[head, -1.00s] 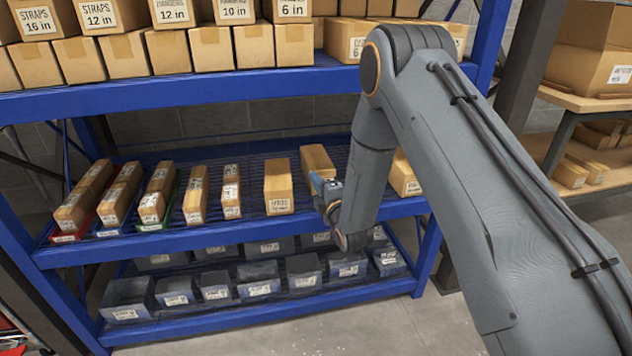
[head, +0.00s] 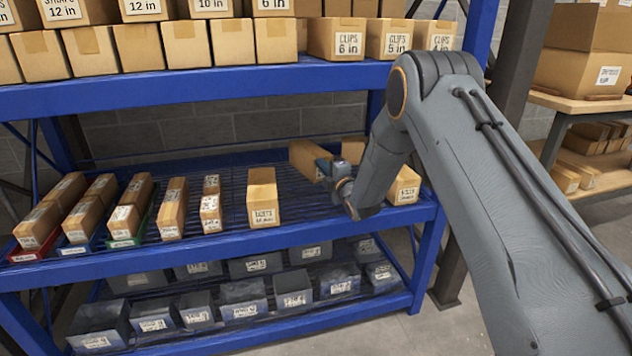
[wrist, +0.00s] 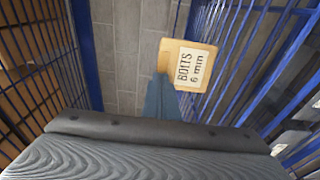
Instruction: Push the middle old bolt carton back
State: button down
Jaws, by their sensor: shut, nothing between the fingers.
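The middle bolt carton (head: 306,160) lies on the middle wire shelf, set back behind the fronts of its two neighbours and turned at an angle. In the wrist view its label (wrist: 190,68) reads BOLTS 6 and a unit. My gripper (head: 324,168) is shut and empty, its tip at the carton's front face. In the wrist view the shut fingers (wrist: 162,92) reach the left part of that face and seem to touch it. The left neighbour carton (head: 262,198) and right neighbour carton (head: 403,186) stand near the shelf front; my arm partly hides the right one.
Several long cartons stand at the left of this shelf, some in coloured trays like the red one (head: 35,252). Boxes fill the upper shelf (head: 190,90), and grey bins (head: 243,300) stand below. A blue upright (head: 428,250) bounds the right side.

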aim_at(325, 159)
jog(key=shift+w+d+b, duration=0.3)
jog(key=shift+w+b, duration=0.05)
jog(key=shift+w, duration=0.6)
jog(key=shift+w+d+b, duration=0.25)
jog(key=shift+w+b, duration=0.05)
jog(key=shift+w, duration=0.6)
